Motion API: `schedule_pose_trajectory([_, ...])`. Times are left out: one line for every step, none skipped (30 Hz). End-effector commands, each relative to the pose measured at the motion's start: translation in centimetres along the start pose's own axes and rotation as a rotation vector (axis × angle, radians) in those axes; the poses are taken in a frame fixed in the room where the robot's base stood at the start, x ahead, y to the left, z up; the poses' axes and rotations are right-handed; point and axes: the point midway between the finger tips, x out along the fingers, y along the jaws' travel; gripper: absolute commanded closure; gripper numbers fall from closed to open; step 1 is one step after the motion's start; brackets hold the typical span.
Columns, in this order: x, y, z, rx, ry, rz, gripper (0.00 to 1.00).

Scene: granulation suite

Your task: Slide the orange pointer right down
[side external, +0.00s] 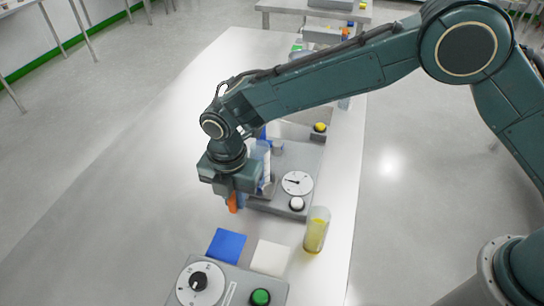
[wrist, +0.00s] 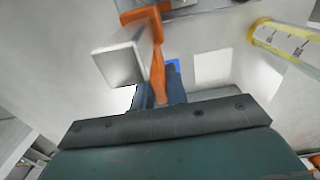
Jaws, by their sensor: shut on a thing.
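The orange pointer (side external: 232,203) shows only as a small piece at the lower end of my gripper (side external: 234,198) in the side view. In the wrist view the orange pointer (wrist: 157,62) stretches from the top of the picture down between the two dark blue fingers of my gripper (wrist: 160,88). The fingers are shut on its narrow part. A pale square-ended bar (wrist: 122,64) lies just left of the pointer in the wrist view. My wrist hides most of the pointer's mounting in the side view, so its height on its travel cannot be told.
A grey panel with a white dial (side external: 297,183) and a white knob (side external: 297,204) stands beside my gripper. A vial of yellow liquid (side external: 316,231) stands at its near right. Blue (side external: 226,245) and white (side external: 270,257) squares lie nearer. The table's left side is clear.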

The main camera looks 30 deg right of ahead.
Motion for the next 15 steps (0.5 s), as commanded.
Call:
schedule_pose_trajectory([0.32,0.00,0.01,0.000,0.000,0.000,1.00])
schedule_pose_trajectory([0.38,0.01,0.01,0.000,0.000,0.001,1.00])
schedule_pose_trajectory([0.39,0.02,0.01,0.000,0.000,0.001,1.00])
schedule_pose_trajectory([0.37,0.02,0.01,0.000,0.000,0.001,1.00])
schedule_pose_trajectory([0.36,0.02,0.01,0.000,0.000,0.001,1.00])
schedule_pose_trajectory([0.36,0.02,0.01,0.000,0.000,0.001,1.00])
schedule_pose_trajectory([0.36,0.02,0.01,0.000,0.000,0.001,1.00])
schedule_pose_trajectory([0.35,0.02,0.01,0.000,0.000,0.001,1.00])
schedule_pose_trajectory([0.35,0.02,0.01,0.000,0.000,0.001,1.00])
schedule_pose_trajectory([0.34,0.02,0.01,0.000,0.000,0.001,0.80])
schedule_pose_trajectory([0.34,0.02,0.01,0.000,0.000,0.001,0.74])
schedule_pose_trajectory([0.34,0.02,0.01,0.000,0.000,0.001,0.66])
schedule_pose_trajectory([0.34,0.02,0.01,0.000,0.000,0.001,0.64])
schedule_pose_trajectory([0.34,0.02,0.01,0.000,0.000,0.001,0.64])
schedule_pose_trajectory([0.34,0.01,0.01,0.000,0.000,0.001,0.64])
